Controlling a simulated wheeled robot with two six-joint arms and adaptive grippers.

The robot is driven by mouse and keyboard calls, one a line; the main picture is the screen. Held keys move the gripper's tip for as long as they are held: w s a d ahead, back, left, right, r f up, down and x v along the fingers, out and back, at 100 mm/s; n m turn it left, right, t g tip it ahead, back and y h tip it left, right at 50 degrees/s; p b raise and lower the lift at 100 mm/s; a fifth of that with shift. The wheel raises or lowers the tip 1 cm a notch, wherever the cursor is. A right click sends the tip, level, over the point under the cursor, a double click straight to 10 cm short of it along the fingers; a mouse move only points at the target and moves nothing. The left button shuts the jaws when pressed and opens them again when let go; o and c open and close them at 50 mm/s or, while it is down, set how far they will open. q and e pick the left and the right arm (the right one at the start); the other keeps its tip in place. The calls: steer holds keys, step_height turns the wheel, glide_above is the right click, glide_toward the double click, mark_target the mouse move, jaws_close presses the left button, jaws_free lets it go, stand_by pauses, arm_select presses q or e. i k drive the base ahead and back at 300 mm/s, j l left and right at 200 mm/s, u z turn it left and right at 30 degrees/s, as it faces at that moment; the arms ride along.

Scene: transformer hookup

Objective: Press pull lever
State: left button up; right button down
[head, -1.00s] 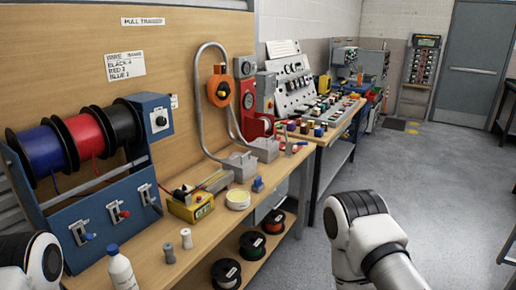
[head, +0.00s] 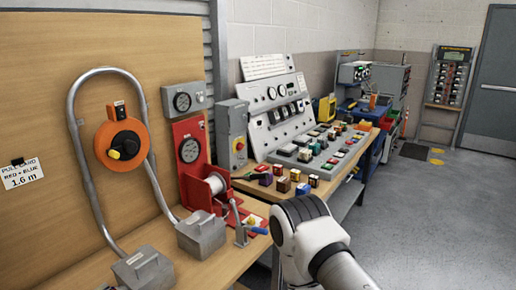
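A small grey lever with a blue handle (head: 257,230) stands on the bench front edge, beside a red machine (head: 191,152) with a round gauge and a pale spool (head: 217,183). I take this to be the pull lever, but no label on it is readable. My white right arm comes in from the bottom right, just right of the lever. My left arm and gripper are out of the picture.
A bent grey conduit with an orange reel (head: 122,144) rises from two grey boxes (head: 201,235) left of the lever. A sloped control panel (head: 275,100) and several small coloured blocks stand beyond it. Floor (head: 430,215) at right is clear.

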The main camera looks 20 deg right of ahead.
mark_target(261, 176)
steer(key=i+l, duration=0.15)
steer(key=l, duration=0.2)
steer(key=i+l+u, duration=0.15)
steer(key=l, duration=0.2)
steer(key=i+l, duration=0.15)
steer(key=l, duration=0.25)
steer(key=i+l+u, duration=0.1)
steer(key=l, duration=0.3)
steer(key=i+l, duration=0.2)
steer(key=l, duration=0.15)
steer(key=u, duration=0.05)
